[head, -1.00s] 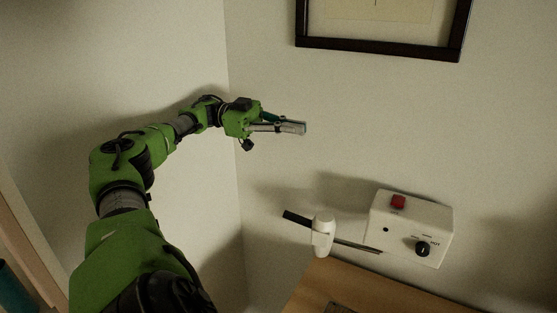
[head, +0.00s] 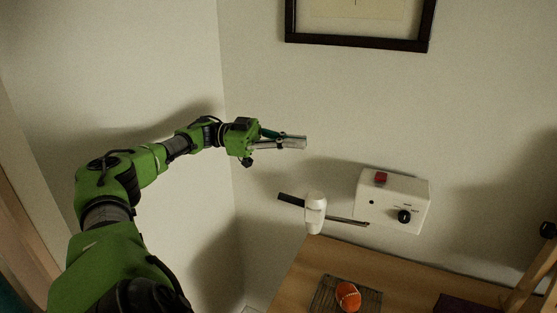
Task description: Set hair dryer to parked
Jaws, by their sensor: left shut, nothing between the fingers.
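The hair dryer (head: 315,212) is white and seems to sit on a thin dark bar beside the wall unit in the head view. A dark piece (head: 291,200) sticks out on its left. The white wall unit (head: 393,200) has a red button (head: 381,178) and a black knob (head: 404,216). Faint markings around the knob are too small to read. My left gripper (head: 304,142) is shut and empty, above the hair dryer and apart from it. My right gripper is not in view.
A wooden table (head: 300,272) stands below the wall unit. A dark mat (head: 326,294) with an orange-red ball (head: 347,296) lies on it. A dark purple object (head: 465,304) is at the lower right. A dark picture frame (head: 356,42) hangs above.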

